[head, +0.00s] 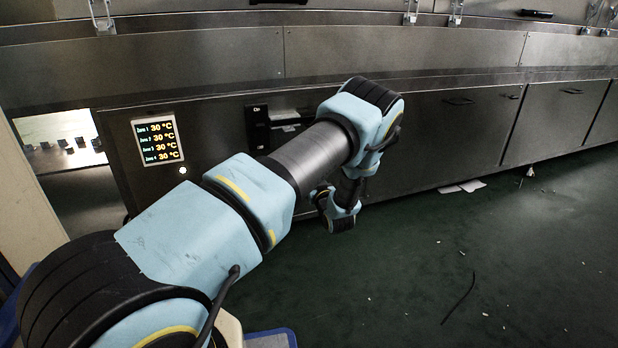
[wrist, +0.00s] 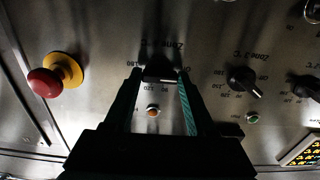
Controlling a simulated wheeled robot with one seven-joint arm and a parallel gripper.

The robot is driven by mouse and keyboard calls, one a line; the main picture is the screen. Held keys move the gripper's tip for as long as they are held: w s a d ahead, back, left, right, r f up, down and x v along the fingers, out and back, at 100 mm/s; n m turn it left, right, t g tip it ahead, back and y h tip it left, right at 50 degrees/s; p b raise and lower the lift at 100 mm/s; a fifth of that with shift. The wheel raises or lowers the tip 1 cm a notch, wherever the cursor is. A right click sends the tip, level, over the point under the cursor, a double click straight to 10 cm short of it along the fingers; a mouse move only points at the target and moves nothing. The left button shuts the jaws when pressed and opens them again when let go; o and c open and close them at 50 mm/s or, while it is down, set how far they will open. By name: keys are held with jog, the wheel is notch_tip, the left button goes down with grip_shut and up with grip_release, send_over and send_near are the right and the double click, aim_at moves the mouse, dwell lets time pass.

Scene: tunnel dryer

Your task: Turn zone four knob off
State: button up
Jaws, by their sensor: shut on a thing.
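The zone four knob (wrist: 160,73) is dark and sits under the upside-down label "Zone 4 °C" in the wrist view. My gripper (wrist: 161,76) is shut on it, one finger on each side. The knob's pointer direction is mostly hidden between the fingers. A small orange lamp (wrist: 152,111) shows between the fingers beside the knob. In the head view my arm reaches toward the dryer front, and the gripper and knob are hidden.
The black zone three knob (wrist: 244,82) is to the right, with a green lamp (wrist: 252,118). A red emergency button (wrist: 44,83) on a yellow collar is to the left. A display (head: 157,140) reads 30 °C for each zone. Dark green floor (head: 480,260) is mostly clear.

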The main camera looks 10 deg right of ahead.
jog(key=shift+n, duration=0.9)
jog(key=o, duration=1.4)
jog(key=shift+c, duration=0.2)
jog(key=s+d+p, duration=0.1)
jog(key=s+p, duration=0.2)
jog(key=s, duration=0.7)
jog(key=shift+s+d+p, duration=0.25)
jog(key=shift+s+p, duration=0.1)
jog(key=shift+s, duration=0.05)
jog(key=shift+w, duration=0.1)
